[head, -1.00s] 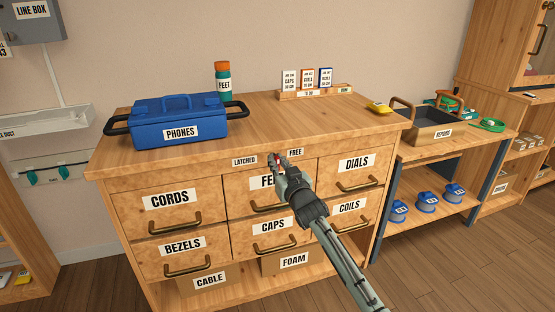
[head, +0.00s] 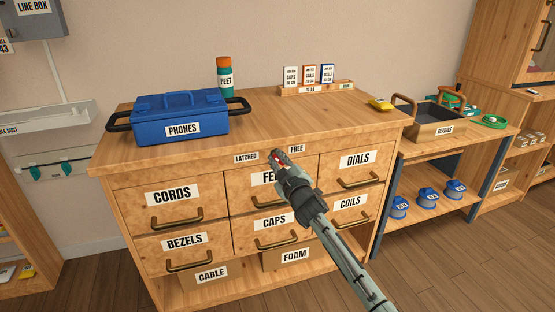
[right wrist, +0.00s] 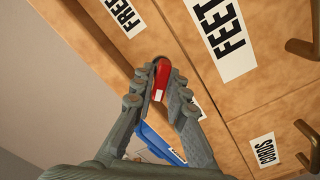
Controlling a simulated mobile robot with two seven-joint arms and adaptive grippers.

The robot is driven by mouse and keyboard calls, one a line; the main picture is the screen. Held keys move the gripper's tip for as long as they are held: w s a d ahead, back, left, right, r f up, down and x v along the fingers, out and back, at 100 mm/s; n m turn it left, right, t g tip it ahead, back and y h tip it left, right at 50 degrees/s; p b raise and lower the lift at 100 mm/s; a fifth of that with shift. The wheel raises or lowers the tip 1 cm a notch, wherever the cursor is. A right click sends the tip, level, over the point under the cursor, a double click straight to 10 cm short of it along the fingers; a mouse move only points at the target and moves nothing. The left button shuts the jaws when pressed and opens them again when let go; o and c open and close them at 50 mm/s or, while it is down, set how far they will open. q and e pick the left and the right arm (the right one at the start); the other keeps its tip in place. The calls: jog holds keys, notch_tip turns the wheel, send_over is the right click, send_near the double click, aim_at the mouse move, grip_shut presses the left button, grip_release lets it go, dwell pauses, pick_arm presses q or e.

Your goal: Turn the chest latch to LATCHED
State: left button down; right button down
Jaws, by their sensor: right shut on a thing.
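The chest latch (right wrist: 161,78) is a small red handle with a white mark at one end, on the top rail of the drawer chest. My right gripper (right wrist: 160,92) is shut on it, one finger on each side. In the head view the right gripper (head: 281,158) largely covers the latch. The LATCHED label (head: 246,158) is left of the latch and the FREE label (head: 297,148) is right of it. In the right wrist view the white-marked end points down the picture, away from the FREE label (right wrist: 123,15). My left gripper is out of view.
The wooden chest (head: 300,125) has several labelled drawers; my right arm crosses its front. A blue PHONES box (head: 180,112), a green bottle (head: 225,80) and a card rack (head: 316,88) stand on top. A side shelf with a REPAIRS tray (head: 436,131) is at right.

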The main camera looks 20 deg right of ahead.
jog(key=shift+f, duration=0.15)
dwell(0.4)
jog(key=c, duration=1.9)
grip_release()
jog(key=s, duration=1.2)
jog(key=shift+s+d, duration=0.1)
jog(key=shift+d, duration=0.15)
